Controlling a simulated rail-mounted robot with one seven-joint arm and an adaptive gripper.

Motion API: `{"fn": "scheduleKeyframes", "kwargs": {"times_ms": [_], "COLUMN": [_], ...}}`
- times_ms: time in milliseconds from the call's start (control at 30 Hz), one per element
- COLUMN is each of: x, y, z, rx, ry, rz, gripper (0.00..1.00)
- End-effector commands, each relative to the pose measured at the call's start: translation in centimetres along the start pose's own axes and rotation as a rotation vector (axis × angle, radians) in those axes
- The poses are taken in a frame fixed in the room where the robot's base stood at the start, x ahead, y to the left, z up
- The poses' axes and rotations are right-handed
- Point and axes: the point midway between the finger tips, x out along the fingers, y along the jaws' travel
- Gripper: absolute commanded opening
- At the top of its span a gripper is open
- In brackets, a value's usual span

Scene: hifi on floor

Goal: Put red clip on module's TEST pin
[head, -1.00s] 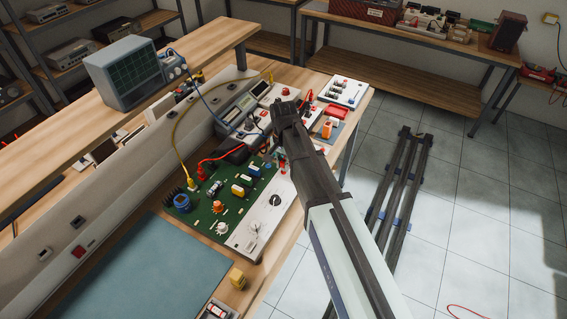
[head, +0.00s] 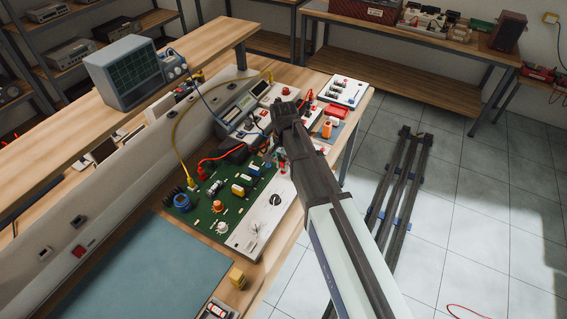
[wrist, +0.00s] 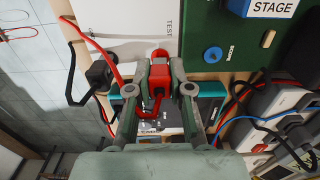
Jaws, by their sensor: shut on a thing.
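In the wrist view my gripper (wrist: 161,76) is shut on the red clip (wrist: 160,73), which sits between its two fingertips. A red lead runs from the clip and loops up to the left. The module's white panel (wrist: 115,22) is just beyond the fingertips, with the word TEST (wrist: 168,30) printed on it. A red tip (wrist: 159,53) shows between the clip and the label. I cannot tell whether it is the TEST pin or part of the clip, or whether they touch. In the head view the module (head: 249,232) lies on the bench and my arm hides most of the clip area.
The module's green board (head: 205,205) carries a blue coil (head: 183,203) and several parts. A black clip (wrist: 98,73) is left of my gripper in the wrist view. Instruments with red, blue and yellow leads stand behind. A teal mat (head: 135,265) lies clear in front.

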Motion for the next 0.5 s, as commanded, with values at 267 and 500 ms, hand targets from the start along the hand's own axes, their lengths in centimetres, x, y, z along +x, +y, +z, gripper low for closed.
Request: {"fn": "scheduleKeyframes", "kwargs": {"times_ms": [267, 500], "x": [0.34, 0.59], "y": [-0.01, -0.01], "z": [-0.01, -0.01], "rx": [0.0, 0.0], "ry": [0.0, 0.0], "rz": [0.0, 0.0], "gripper": [0.0, 0.0]}}
